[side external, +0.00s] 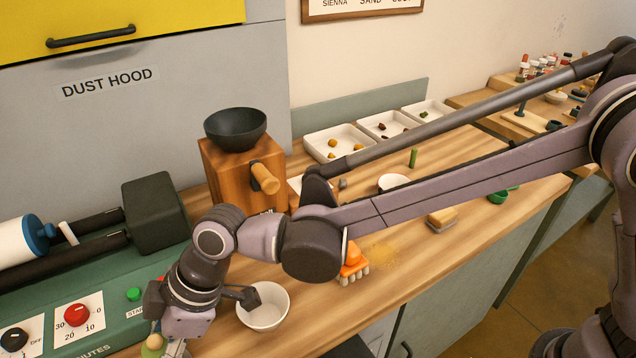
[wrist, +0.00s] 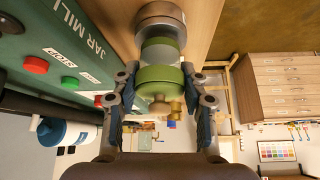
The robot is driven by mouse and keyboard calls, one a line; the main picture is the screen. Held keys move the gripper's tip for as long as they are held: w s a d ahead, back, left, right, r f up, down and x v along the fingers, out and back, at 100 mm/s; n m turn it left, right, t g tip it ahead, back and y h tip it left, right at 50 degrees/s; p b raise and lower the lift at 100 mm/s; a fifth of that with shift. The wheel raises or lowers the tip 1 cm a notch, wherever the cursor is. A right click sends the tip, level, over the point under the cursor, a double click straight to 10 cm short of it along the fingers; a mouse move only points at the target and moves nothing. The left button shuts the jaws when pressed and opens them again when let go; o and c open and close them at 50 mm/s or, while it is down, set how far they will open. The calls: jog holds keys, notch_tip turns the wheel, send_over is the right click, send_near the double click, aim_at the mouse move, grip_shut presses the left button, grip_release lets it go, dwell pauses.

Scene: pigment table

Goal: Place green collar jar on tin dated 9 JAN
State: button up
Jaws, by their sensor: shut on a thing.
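The green collar jar shows in the wrist view, with its green part (wrist: 158,80) between the two fingers of my gripper (wrist: 160,95). My gripper is shut on it. A brassy knob or fitting shows on the jar's near side. Beyond the green part is a paler green band, then a grey-brown round piece; I cannot tell whether that piece is the jar's end or a tin. In the side view my gripper (side external: 172,348) is at the bottom left, partly cut off, with a small yellow-green rounded piece beside it. I can read no 9 JAN label in either view.
The green jar mill panel (side external: 110,325) with red and green buttons lies close to my gripper. A white bowl (side external: 264,305) stands to its right on the wooden bench. An orange-topped brush (side external: 353,262) and a wooden block with a dark bowl (side external: 236,124) stand farther back.

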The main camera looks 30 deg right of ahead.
jog(key=shift+f, duration=0.1)
jog(key=o, duration=1.3)
jog(key=shift+c, duration=0.2)
jog(key=w+v, duration=0.1)
jog(key=v, duration=1.1)
jog(key=w+d+r+m+t, duration=0.1)
jog(key=d+m, duration=0.1)
jog(key=d, duration=0.4)
jog(key=w+d+r+m+t, duration=0.1)
jog(key=w+d+m, duration=0.1)
jog(key=d, duration=0.4)
jog(key=s+d+f+m+t+h, duration=0.1)
jog(key=d+m, duration=0.3)
jog(key=d, duration=0.7)
jog(key=s+d+f+m+t+h, duration=0.1)
jog(key=s+d+f+m+h, duration=0.2)
jog(key=d, duration=0.8)
jog(key=s+d+f+m+t+h, duration=0.2)
jog(key=d+m, duration=0.3)
jog(key=d, duration=0.6)
jog(key=shift+s+d+f+h, duration=0.3)
jog(key=shift+s+f, duration=0.05)
jog(key=shift+s, duration=0.55)
